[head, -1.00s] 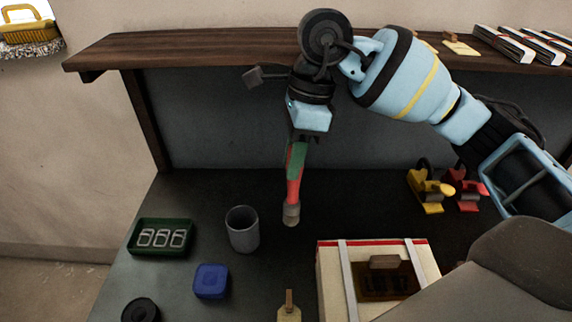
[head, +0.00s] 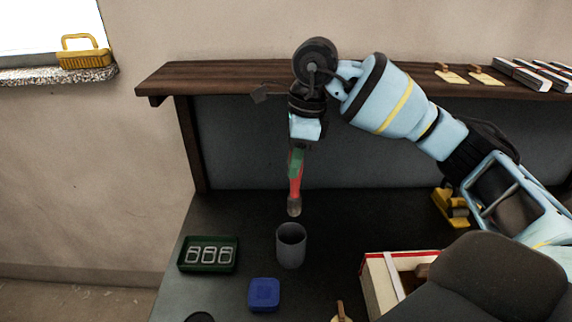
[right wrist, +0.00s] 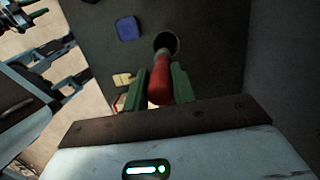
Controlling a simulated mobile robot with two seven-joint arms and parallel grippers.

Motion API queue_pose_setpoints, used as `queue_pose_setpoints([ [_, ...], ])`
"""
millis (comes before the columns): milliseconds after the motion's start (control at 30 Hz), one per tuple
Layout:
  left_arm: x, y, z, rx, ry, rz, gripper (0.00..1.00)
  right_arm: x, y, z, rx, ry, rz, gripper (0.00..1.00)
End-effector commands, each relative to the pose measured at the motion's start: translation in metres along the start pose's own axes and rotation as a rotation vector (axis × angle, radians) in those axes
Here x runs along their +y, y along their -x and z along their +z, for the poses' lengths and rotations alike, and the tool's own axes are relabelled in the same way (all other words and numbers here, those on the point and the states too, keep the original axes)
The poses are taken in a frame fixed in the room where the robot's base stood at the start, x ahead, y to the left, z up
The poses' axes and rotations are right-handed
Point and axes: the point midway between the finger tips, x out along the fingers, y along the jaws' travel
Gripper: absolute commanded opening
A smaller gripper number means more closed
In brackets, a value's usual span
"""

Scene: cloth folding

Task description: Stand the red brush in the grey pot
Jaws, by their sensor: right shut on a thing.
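The red brush (head: 295,186) hangs upright, its tip down, in my right gripper (head: 296,160). The right gripper is shut on the brush's upper part. The grey pot (head: 291,246) stands on the dark table. In the head view the brush tip shows just above the pot's far rim, apart from it. In the right wrist view the red brush handle (right wrist: 160,80) is between the green fingers (right wrist: 157,88), and the dark pot mouth (right wrist: 167,43) shows beyond it. The brush hides part of the pot there. My left gripper is not seen for certain.
A green tray (head: 208,267) with metal rings lies left of the pot. A blue box (head: 264,294) is in front of it. A red-and-white box (head: 376,285) stands right, and a yellow clamp (head: 450,207) farther back. A wooden shelf (head: 230,76) runs behind the arm.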

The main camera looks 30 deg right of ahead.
Motion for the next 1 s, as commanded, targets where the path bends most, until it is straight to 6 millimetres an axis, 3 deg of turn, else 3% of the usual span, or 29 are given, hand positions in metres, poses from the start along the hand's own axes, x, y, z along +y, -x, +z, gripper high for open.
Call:
queue_pose_setpoints([
  [467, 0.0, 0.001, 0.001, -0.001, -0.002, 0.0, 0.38, -0.007, 0.0, -0.007, 0.007, -0.017, -0.013, 0.03],
  [1000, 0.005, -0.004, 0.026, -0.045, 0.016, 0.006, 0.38, -0.007, -0.033, -0.012, 0.008, -0.017, -0.011, 0.03],
])
